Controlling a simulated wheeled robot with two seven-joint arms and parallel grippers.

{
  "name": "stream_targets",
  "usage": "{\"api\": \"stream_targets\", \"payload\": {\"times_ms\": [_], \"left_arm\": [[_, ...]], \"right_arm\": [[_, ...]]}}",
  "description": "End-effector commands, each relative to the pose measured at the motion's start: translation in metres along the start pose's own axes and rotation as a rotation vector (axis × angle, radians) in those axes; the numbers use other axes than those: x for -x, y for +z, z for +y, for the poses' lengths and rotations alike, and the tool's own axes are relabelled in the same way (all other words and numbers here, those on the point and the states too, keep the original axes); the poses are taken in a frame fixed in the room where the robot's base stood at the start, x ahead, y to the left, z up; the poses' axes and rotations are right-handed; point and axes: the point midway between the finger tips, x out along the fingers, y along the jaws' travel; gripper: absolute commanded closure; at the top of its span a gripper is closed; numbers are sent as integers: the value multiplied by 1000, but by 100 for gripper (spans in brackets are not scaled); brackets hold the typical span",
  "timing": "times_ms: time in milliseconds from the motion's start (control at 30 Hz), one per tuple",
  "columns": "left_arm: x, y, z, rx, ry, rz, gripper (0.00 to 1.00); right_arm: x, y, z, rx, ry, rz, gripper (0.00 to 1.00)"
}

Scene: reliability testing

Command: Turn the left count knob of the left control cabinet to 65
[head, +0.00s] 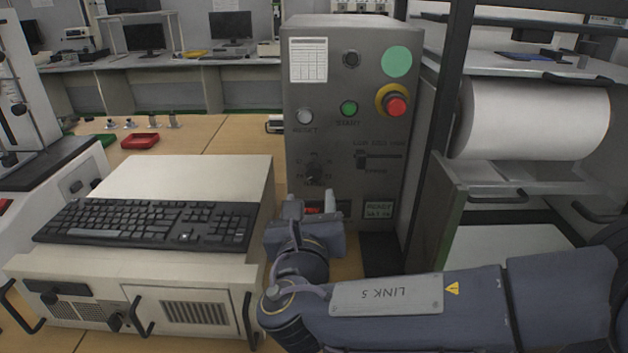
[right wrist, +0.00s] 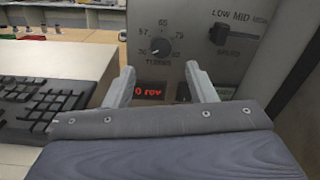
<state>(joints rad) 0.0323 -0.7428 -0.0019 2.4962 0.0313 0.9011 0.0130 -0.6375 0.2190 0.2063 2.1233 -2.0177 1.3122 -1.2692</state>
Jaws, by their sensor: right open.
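The grey control cabinet (head: 300,150) stands upright on the table at the centre of the head view. Its dark round count knob (head: 313,177) is low on the left of the front panel. In the right wrist view the knob (right wrist: 160,48) has numbers around it, with 65 at the top and a word below like TURNS. I cannot tell clearly where its pointer stands. My right gripper (right wrist: 160,74) is open and empty, its fingers apart below the knob, not around it. It also shows in the head view (head: 303,202) just below the knob. My left gripper is out of view.
A red display (right wrist: 149,90) reading "0 rev" shows between the fingers. A slider (head: 378,159) sits right of the knob; a green button (head: 349,108) and red emergency stop (head: 397,106) sit above. A keyboard (head: 150,222) lies to the left; a rack with a white roll (head: 535,117) stands right.

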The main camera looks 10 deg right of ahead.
Motion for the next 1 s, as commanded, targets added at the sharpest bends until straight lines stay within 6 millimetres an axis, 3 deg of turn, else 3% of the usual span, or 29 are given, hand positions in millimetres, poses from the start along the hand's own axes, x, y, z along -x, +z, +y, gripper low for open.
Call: {"api": "stream_targets", "payload": {"times_ms": [433,833,1000], "left_arm": [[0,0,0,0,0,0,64],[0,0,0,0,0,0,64],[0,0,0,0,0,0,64]], "right_arm": [[-64,0,-1,2,-4,0,49],[-76,0,-1,1,-2,0,49],[-76,0,-1,1,-2,0,69]]}}
